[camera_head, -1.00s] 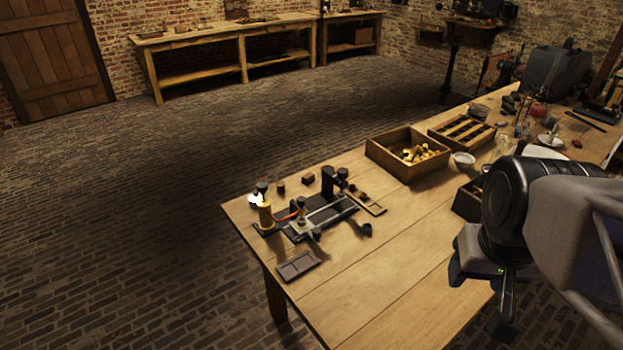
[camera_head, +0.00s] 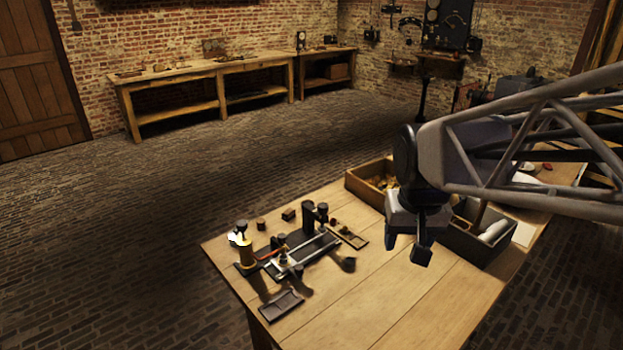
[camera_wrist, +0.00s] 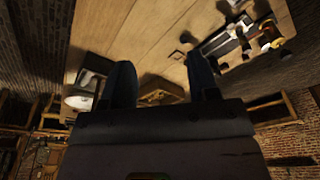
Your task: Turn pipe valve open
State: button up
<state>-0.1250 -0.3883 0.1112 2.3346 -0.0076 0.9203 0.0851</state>
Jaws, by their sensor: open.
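A small apparatus with a dark base (camera_head: 318,247) stands near the left end of the wooden table. It carries a black upright post (camera_head: 308,220), a brass cylinder (camera_head: 246,254) and a reddish pipe (camera_head: 271,254). I cannot make out which part is the pipe valve. My gripper (camera_head: 422,252) hangs above the table, to the right of the apparatus and apart from it. The wrist view shows its two fingers (camera_wrist: 161,80) spread with nothing between them. The apparatus also shows at the upper right of the wrist view (camera_wrist: 226,40).
A shallow dark tray (camera_head: 281,305) lies in front of the apparatus, and a small flat tray (camera_head: 351,238) lies to its right. A wooden box (camera_head: 362,190) and a dark open box (camera_head: 468,243) stand on the right, partly behind my arm. The front middle of the wooden table (camera_head: 385,300) is clear.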

jog(key=w+a+f, duration=0.2)
jog(key=w+a, duration=0.4)
jog(key=w, duration=0.3)
jog(key=n+g, duration=0.2)
send_over(282, 236)
notch_tip(282, 236, down, 13)
jog(key=shift+f, duration=0.1)
jog(key=shift+a, duration=0.1)
jog(key=shift+f, duration=0.15)
jog(key=shift+f, duration=3.8)
